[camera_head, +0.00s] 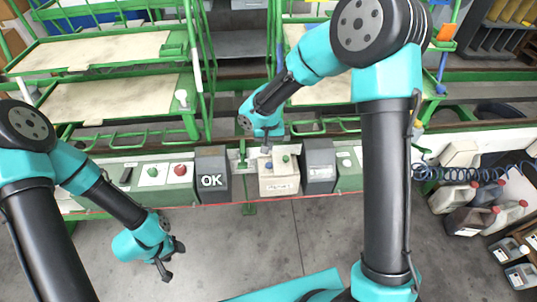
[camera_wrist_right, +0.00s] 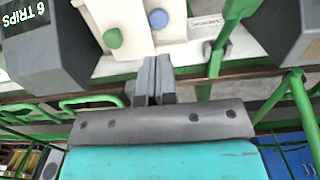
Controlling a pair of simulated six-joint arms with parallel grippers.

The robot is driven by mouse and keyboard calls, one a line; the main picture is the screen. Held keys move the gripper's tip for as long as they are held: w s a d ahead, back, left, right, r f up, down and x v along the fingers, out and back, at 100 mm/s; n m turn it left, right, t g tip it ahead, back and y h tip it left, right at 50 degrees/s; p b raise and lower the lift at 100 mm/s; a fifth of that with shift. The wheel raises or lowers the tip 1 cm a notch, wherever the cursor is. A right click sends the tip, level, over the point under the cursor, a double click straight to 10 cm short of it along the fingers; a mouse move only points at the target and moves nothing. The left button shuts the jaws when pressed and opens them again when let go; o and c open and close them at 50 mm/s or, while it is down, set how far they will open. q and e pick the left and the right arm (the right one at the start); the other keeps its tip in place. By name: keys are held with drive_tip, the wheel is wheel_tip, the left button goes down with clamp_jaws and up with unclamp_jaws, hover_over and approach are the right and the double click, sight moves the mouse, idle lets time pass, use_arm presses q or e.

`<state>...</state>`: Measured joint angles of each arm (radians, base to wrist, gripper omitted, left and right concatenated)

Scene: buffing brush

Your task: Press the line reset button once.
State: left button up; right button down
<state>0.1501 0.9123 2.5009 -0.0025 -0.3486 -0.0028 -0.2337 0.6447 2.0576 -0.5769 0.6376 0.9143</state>
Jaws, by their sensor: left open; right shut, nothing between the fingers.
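A cream control box (camera_head: 280,184) on the rail carries a blue button (camera_head: 268,166) and a green button (camera_head: 286,158). Its label is too small to read, so I cannot tell from it which is the line reset button. My right gripper (camera_head: 267,146) is shut and empty at the box's far side. In the right wrist view its fingertips (camera_wrist_right: 156,62) point towards the box, close to the blue button (camera_wrist_right: 158,18); the green button (camera_wrist_right: 112,38) is to the left. Contact with a button does not show. My left gripper (camera_head: 168,262) is open and empty over the floor.
A dark display reading OK (camera_head: 212,175) and another dark display (camera_head: 319,166) flank the cream box. Green racks stand behind; jugs (camera_head: 468,219) stand at right.

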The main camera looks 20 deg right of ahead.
wheel_tip(320, 180, up, 5)
drive_tip(key=shift+w+f, duration=0.1)
idle(0.8)
